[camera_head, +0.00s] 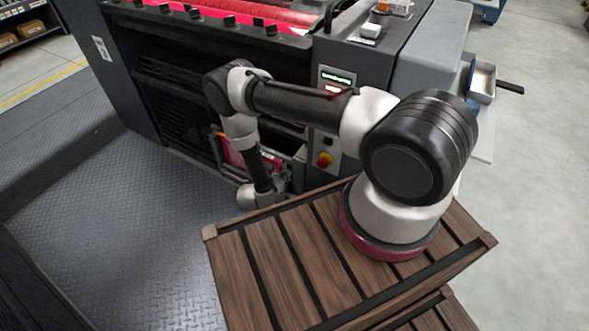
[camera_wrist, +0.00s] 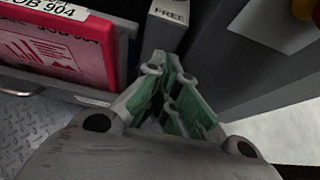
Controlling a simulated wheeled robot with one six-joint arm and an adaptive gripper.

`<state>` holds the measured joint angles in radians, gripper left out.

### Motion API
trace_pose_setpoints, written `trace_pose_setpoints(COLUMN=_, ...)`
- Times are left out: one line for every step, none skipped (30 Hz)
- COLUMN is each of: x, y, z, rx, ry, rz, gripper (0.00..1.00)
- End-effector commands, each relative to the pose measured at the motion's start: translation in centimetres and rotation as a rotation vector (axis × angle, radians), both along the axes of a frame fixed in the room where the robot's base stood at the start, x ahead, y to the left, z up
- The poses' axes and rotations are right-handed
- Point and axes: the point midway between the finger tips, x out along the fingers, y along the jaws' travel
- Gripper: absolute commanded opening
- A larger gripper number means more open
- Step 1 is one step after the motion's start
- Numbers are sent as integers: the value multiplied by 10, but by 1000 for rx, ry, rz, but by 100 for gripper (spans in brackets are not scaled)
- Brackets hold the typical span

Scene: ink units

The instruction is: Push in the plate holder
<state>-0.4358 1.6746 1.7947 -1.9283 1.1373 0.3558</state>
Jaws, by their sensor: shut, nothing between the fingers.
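The plate holder shows in the wrist view as a grey tray edge (camera_wrist: 60,92) with a red plate (camera_wrist: 55,45) labelled "OB 904" standing in it. In the head view the red plate (camera_head: 236,152) is low on the front of the dark press, partly hidden by my arm. My gripper (camera_wrist: 172,72) is shut and empty, its green-padded fingers together, just right of the red plate and below a grey block marked "FREE" (camera_wrist: 168,14). In the head view my gripper (camera_head: 272,197) is small and low by the press front. I cannot tell whether it touches the holder.
The press (camera_head: 170,85) carries red rollers (camera_head: 260,12) on top and a control panel with a red knob (camera_head: 324,159) right of my gripper. Dark tread-plate floor (camera_head: 130,220) lies open to the left. A brown slatted platform (camera_head: 270,260) is in front.

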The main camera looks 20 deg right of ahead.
Motion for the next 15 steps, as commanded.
trace_pose_setpoints(x=5, y=-9, z=-6, rx=0, ry=-2, rz=-5, gripper=0)
trace_pose_setpoints(x=8, y=-14, z=-9, rx=0, ry=-1, rz=-5, gripper=0)
trace_pose_setpoints(x=13, y=-20, z=-14, rx=0, ry=0, rz=-5, gripper=0)
trace_pose_setpoints(x=16, y=-24, z=-16, rx=0, ry=0, rz=-5, gripper=0)
trace_pose_setpoints(x=19, y=-28, z=-19, rx=1, ry=-1, rz=-5, gripper=0)
trace_pose_setpoints(x=23, y=-34, z=-20, rx=0, ry=0, rz=-5, gripper=0)
trace_pose_setpoints(x=26, y=-37, z=-19, rx=1, ry=-1, rz=-4, gripper=0)
trace_pose_setpoints(x=29, y=-41, z=-19, rx=0, ry=0, rz=-5, gripper=0)
trace_pose_setpoints(x=32, y=-45, z=-19, rx=1, ry=-1, rz=-3, gripper=0)
trace_pose_setpoints(x=34, y=-48, z=-19, rx=1, ry=-1, rz=-3, gripper=0)
trace_pose_setpoints(x=36, y=-51, z=-19, rx=1, ry=-1, rz=-3, gripper=0)
trace_pose_setpoints(x=38, y=-53, z=-19, rx=0, ry=0, rz=-1, gripper=0)
trace_pose_setpoints(x=40, y=-55, z=-19, rx=0, ry=0, rz=-1, gripper=0)
trace_pose_setpoints(x=41, y=-56, z=-19, rx=0, ry=0, rz=-1, gripper=0)
trace_pose_setpoints(x=42, y=-58, z=-19, rx=0, ry=0, rz=-1, gripper=0)
